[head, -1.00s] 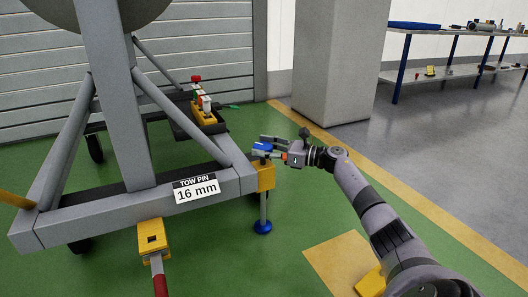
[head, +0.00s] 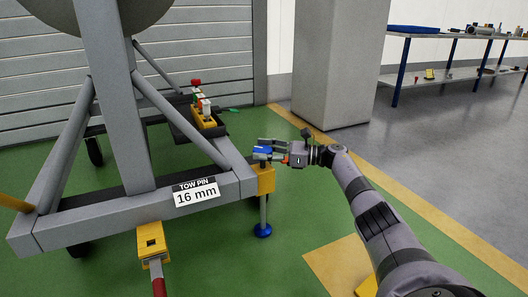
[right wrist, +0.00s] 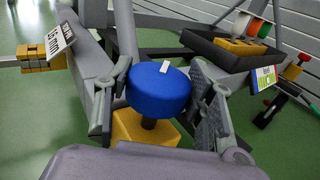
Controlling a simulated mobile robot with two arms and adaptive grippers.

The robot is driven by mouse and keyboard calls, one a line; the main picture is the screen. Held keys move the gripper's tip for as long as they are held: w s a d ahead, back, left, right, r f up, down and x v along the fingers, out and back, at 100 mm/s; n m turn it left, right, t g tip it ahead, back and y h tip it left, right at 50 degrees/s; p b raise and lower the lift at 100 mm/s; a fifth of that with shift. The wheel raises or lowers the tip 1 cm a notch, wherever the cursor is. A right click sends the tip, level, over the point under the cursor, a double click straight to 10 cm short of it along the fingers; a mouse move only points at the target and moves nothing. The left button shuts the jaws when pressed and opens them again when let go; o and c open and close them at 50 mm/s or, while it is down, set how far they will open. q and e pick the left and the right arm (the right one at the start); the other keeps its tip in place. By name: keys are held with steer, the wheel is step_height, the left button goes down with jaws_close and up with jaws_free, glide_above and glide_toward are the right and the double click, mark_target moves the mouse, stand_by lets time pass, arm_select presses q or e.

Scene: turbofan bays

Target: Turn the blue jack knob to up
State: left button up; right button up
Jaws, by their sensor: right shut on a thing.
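The blue jack knob (head: 262,150) sits on top of the yellow jack block (head: 263,178) at the front right corner of the grey stand. In the right wrist view the knob (right wrist: 158,90) is a round blue disc with a small white mark on its top, above the yellow block (right wrist: 143,130). My right gripper (head: 270,150) is shut on the knob, one finger on each side of it (right wrist: 160,92). The jack's leg runs down to a blue foot (head: 262,230) at the green floor. My left gripper does not show.
A grey stand beam with a "TOW PIN 16 mm" label (head: 196,192) runs left of the jack. A yellow tow fitting (head: 151,240) with a red bar is in front. A dark tray (right wrist: 222,48) holds coloured parts behind. A grey pillar (head: 340,65) stands farther back.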

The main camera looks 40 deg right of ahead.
steer(key=o, duration=1.2)
steer(key=v, duration=1.2)
steer(key=shift+w, duration=0.1)
